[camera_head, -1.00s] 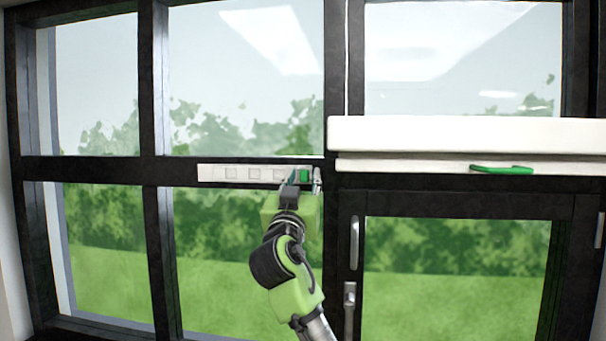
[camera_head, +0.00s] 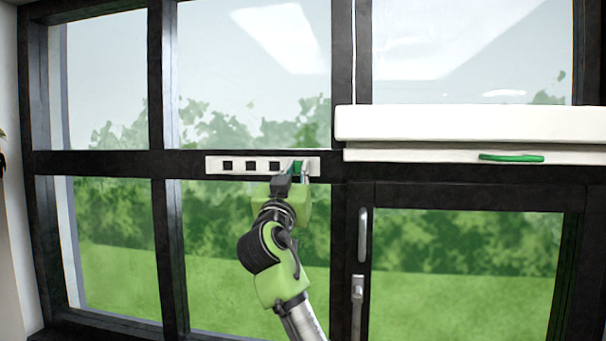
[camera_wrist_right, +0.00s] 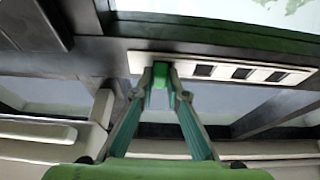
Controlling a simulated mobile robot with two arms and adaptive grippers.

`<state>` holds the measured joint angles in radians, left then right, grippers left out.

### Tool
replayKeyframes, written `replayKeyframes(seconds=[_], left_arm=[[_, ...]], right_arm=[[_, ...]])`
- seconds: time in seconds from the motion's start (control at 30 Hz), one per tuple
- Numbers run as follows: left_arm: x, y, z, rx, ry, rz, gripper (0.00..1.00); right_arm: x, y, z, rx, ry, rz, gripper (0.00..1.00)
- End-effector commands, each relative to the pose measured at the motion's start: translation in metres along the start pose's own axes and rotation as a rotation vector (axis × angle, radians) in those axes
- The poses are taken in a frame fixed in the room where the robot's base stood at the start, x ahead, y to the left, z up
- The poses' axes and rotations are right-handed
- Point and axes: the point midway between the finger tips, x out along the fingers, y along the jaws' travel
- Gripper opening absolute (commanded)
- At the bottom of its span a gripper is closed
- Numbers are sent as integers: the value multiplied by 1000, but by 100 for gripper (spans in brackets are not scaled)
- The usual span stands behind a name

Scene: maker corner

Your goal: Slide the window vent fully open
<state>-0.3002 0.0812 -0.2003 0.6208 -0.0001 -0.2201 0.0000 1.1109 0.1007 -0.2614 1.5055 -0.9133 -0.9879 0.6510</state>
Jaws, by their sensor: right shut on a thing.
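The window vent is a white strip (camera_head: 213,166) on the dark crossbar, left of the roller blind. Its visible square slots (camera_head: 251,166) show dark. Its green knob (camera_head: 298,167) is near the strip's right end. My right gripper (camera_head: 292,176) reaches up from below and is shut on the knob. In the right wrist view the two fingertips (camera_wrist_right: 160,84) hold the green knob (camera_wrist_right: 160,72) between them, with dark slots (camera_wrist_right: 242,73) to the right on the white strip (camera_wrist_right: 300,79). The part of the strip behind the fingers is hidden. My left gripper is not in view.
A white blind box (camera_head: 470,125) with a green handle (camera_head: 511,158) juts out right of the vent. Below it is a window sash with a grey handle (camera_head: 362,235). Dark frame bars (camera_head: 168,250) divide the panes. The space left of the vent looks clear.

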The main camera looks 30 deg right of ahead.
Motion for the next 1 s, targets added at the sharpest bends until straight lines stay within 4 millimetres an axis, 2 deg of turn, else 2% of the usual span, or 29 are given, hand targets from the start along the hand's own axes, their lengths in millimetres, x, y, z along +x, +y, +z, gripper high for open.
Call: replayKeyframes(seconds=[0.07,0.1,0.13,0.17,0.57,0.67,1.0], left_arm=[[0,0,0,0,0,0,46],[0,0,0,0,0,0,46],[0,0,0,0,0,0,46],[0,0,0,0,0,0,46],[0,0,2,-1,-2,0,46],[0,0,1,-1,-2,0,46],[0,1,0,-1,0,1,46]], right_arm=[[0,-1,-2,2,4,-4,0],[0,-1,-2,2,3,-4,21],[0,-1,-2,2,3,-4,29],[0,-1,-2,2,3,-4,31],[-5,-1,-1,2,2,-3,31],[-18,-2,0,4,1,-5,31],[-89,-4,0,4,0,-6,31]])
